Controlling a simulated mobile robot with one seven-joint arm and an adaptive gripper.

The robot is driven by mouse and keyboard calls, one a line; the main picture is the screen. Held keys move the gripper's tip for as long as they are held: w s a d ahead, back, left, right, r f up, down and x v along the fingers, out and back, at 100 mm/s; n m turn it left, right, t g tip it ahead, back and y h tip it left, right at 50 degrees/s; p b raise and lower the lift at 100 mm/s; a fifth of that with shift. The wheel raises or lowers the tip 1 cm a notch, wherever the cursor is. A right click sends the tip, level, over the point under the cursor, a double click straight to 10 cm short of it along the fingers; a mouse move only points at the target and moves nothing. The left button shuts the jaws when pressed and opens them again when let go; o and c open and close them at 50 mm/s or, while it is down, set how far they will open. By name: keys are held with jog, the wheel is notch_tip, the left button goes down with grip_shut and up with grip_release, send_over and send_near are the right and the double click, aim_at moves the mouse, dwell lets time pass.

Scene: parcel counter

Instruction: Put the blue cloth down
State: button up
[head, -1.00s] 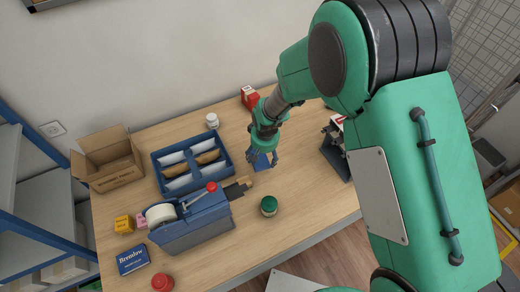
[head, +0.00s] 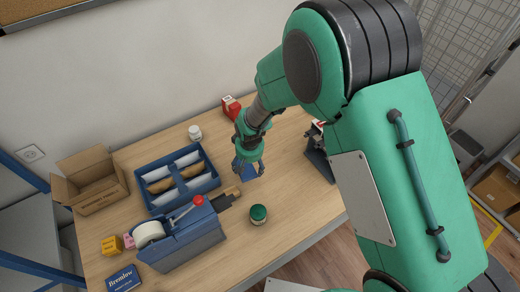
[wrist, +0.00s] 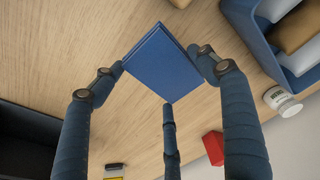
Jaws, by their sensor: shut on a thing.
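My gripper (head: 248,171) is over the wooden table in the head view, behind the green-lidded jar and to the right of the blue tray. Its dark fingers (wrist: 160,72) are shut on the blue cloth (wrist: 162,62) in the wrist view. The cloth looks like a flat, folded blue square with sharp edges. One finger is at its left corner, one at its right, and a third at the near corner. In the head view the fingers hide most of it. I cannot tell whether it touches the table.
The blue tray (head: 215,181) holds white and brown items. A blue tape dispenser (head: 182,246) and the green-lidded jar (head: 258,214) stand nearer. A red box (head: 231,107) and white bottle (head: 195,132) stand at the back. A dark device (head: 319,160) is on the right. Bare wood surrounds the gripper.

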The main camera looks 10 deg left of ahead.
jog(key=w+d+r+m+p, duration=0.1)
jog(key=w+d+r+p, duration=0.15)
jog(key=w, duration=1.25)
notch_tip(320, 180, up, 3)
jog(key=m+p, duration=0.2)
send_over(279, 128)
jog(key=shift+s+d+f, duration=0.15)
jog(key=shift+s+d, duration=0.05)
jog(key=shift+s, duration=0.15)
jog(key=shift+f+p, duration=0.35)
jog(key=shift+f, duration=2.75)
jog(key=shift+f, duration=0.1)
jog(key=shift+f, duration=1.8)
jog(key=shift+f, duration=0.1)
